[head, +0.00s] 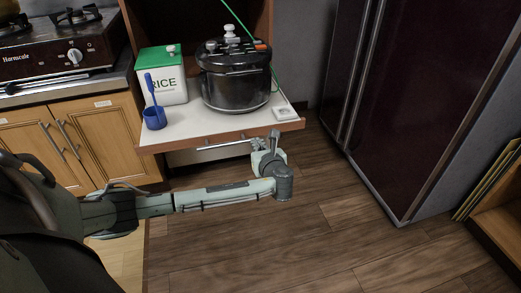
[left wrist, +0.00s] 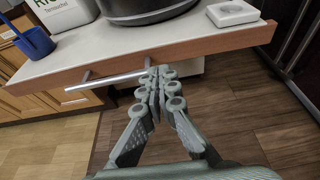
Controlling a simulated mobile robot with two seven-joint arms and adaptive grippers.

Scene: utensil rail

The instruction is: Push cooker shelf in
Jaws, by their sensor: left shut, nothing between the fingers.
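The cooker shelf (head: 205,127) is a white board with a brown wooden front edge, pulled out from its cabinet. It also shows in the left wrist view (left wrist: 150,51). A metal bar handle (head: 225,145) runs along below its front edge. The black rice cooker (head: 236,85) stands on the shelf. My left gripper (head: 273,139) is shut and empty at the front edge, near the right end of the handle. In the left wrist view my left gripper (left wrist: 158,75) points at the shelf front; I cannot tell whether it touches. My right gripper is not in view.
A white rice box (head: 166,88) with a green lid, a blue cup (head: 154,118) and a small white block (head: 283,113) also stand on the shelf. A gas stove (head: 50,45) is at the left. A dark fridge (head: 415,90) is at the right. The floor ahead is clear.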

